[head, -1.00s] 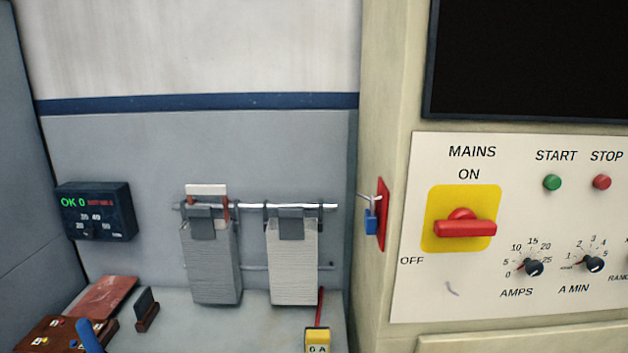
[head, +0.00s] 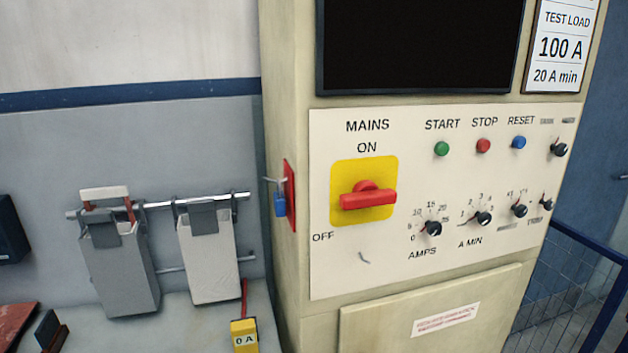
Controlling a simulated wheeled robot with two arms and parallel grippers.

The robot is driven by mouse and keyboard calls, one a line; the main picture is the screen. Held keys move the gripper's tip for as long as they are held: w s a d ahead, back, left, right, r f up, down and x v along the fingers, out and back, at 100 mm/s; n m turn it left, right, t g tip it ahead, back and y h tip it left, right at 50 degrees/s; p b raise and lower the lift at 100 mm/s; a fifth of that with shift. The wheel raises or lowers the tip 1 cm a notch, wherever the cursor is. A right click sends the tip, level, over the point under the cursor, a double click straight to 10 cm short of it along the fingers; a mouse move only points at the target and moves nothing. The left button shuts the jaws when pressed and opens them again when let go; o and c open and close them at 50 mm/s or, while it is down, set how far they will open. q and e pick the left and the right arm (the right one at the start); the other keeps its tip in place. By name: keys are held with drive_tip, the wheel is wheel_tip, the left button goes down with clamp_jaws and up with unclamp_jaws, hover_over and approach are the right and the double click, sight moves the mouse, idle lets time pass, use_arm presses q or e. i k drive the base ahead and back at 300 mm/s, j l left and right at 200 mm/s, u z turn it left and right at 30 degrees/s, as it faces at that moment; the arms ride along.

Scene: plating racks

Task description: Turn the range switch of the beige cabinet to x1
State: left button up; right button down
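The beige cabinet (head: 285,80) stands at the centre right with a cream control panel (head: 330,275). To the right of the A MIN knob (head: 483,219) is a small black switch (head: 519,210) with tiny marks above it that look like x1 and another value. This looks like the range switch; its label below is too blurred to read, and I cannot tell its exact setting. Neither of my grippers shows in the head view.
The panel also has a red mains handle (head: 368,198), an AMPS knob (head: 432,229), and green, red and blue buttons. More small switches sit at its right edge. A blue railing (head: 590,240) stands at right.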

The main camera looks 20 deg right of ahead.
sight(521, 211)
drive_tip(key=z, duration=1.55)
